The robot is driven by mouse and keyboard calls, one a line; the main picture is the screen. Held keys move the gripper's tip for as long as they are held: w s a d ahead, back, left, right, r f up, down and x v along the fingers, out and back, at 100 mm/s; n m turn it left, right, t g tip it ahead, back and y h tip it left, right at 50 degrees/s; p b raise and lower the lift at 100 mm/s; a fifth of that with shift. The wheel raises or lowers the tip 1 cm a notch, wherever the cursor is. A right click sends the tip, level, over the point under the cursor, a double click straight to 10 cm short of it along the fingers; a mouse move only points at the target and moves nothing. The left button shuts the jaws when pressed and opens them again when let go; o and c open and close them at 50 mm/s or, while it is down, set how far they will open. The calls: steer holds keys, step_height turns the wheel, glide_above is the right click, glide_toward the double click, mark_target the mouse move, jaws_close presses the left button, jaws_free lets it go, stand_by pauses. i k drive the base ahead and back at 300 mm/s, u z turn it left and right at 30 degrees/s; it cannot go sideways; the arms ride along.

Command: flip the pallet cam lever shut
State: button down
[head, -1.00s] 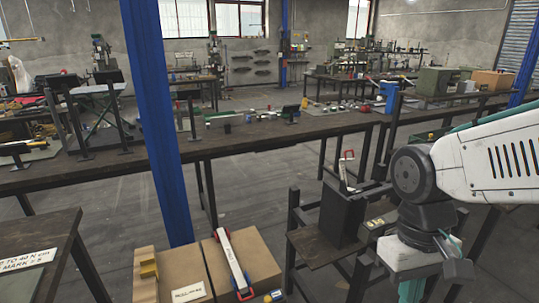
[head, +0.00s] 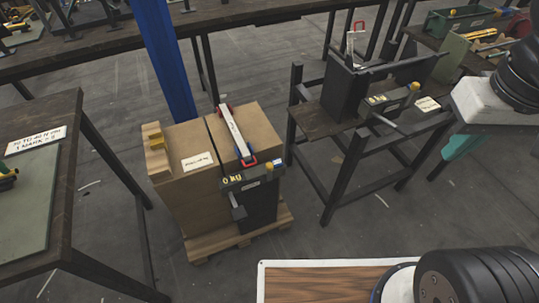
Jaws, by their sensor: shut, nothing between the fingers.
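A wooden pallet (head: 196,251) carries brown boxes (head: 185,185) and a dark block (head: 262,208) at its front right. A long white bar (head: 234,132) with red and blue parts at its ends lies along the box tops. It looks like the pallet's cam lever, but I cannot tell its exact angle. A grey unit (head: 252,176) marked "0 kg" sits at its near end, with a short grey handle below. My gripper's fingers do not show; only arm parts are at the right and bottom right.
A dark stand (head: 330,115) to the right holds a similar unit (head: 391,99) and an upright white lever (head: 350,47) with a red end. A blue post (head: 165,60) rises behind the pallet. A dark table (head: 75,210) stands at left.

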mark_target(268, 166)
steer(key=k, duration=0.5)
steer(key=u, duration=1.2)
steer(key=i, duration=1.05)
steer(key=z, duration=1)
